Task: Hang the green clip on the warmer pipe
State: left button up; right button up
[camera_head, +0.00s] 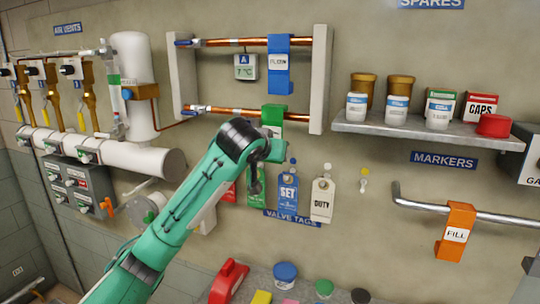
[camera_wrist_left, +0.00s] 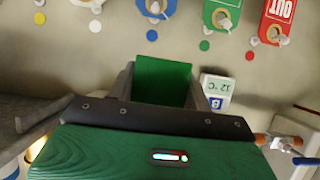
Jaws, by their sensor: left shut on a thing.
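The green clip (camera_head: 273,113) is at the lower copper pipe (camera_head: 225,111); I cannot tell whether it sits on the pipe or just in front of it. My left gripper (camera_wrist_left: 163,88) is shut on the clip, whose green face (camera_wrist_left: 162,78) shows between the fingers. The upper copper pipe (camera_head: 225,42) carries a blue clip (camera_head: 279,64) and a gauge marked A (camera_head: 245,67) reading 7 °C. The lower pipe's gauge (camera_wrist_left: 215,86) seems to read 12 °C. My right gripper is out of view.
White posts (camera_head: 319,80) flank the pipes. Valve tags hang below, including a blue SET tag (camera_head: 288,190) and a white DUTY tag (camera_head: 322,199). A shelf (camera_head: 430,137) with jars is at right. An orange FILL clip (camera_head: 456,232) hangs on a rail (camera_head: 500,217).

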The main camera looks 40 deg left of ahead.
pick_arm(q)
jog(key=shift+r+x, duration=0.15)
jog(key=shift+x, duration=0.95)
jog(key=shift+r+x, duration=0.15)
jog(key=shift+x, duration=0.95)
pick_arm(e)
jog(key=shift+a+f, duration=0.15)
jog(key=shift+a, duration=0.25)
pick_arm(q)
jog(key=shift+w, duration=0.1)
jog(key=o, duration=1.1)
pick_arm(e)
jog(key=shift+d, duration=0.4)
